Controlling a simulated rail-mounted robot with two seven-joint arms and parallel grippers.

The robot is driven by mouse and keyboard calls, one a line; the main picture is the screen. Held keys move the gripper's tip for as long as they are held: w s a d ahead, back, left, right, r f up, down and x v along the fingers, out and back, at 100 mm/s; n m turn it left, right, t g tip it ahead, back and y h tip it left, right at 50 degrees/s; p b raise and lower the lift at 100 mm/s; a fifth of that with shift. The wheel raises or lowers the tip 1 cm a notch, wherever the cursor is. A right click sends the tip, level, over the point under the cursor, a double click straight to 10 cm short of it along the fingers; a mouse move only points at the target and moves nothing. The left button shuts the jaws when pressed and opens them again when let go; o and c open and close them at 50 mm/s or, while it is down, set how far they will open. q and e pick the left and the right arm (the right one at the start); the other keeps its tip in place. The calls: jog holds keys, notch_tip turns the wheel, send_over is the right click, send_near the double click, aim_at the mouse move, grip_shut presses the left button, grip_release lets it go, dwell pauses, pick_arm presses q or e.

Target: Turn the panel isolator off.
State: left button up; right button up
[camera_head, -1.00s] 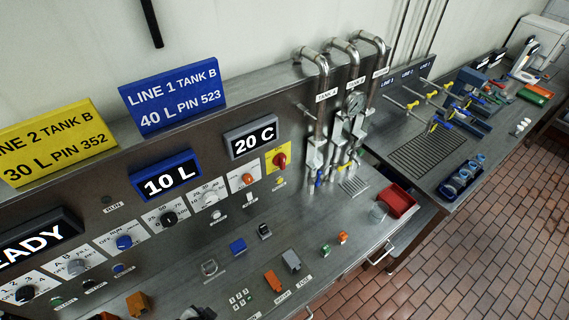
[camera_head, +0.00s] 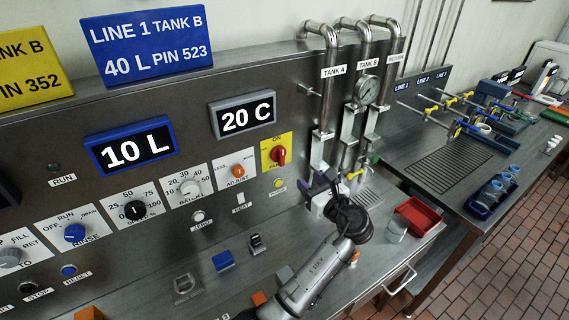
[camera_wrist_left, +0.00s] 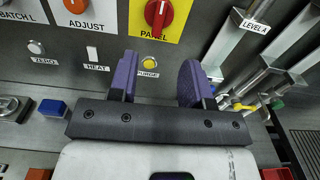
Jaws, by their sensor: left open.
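The panel isolator is a red rotary knob (camera_head: 279,155) on a yellow plate marked "ON" at the top, on the upright panel. Its grip looks roughly upright. My right gripper is not in view.
Left of the isolator sits the orange ADJUST knob (camera_head: 238,170). Right of it rise steel pipes with a gauge (camera_head: 368,89) and yellow valve handles. A red tray (camera_head: 418,215) and a clear cup (camera_head: 396,230) stand on the counter. The panel face around the isolator is clear.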

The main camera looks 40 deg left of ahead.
aim_at(283, 153)
pick_arm(q)
jog(key=x, duration=1.3)
jog(key=shift+w+a+r, duration=0.2)
jog(key=shift+a+r, duration=0.1)
jog(key=shift+c, duration=0.3)
grip_shut()
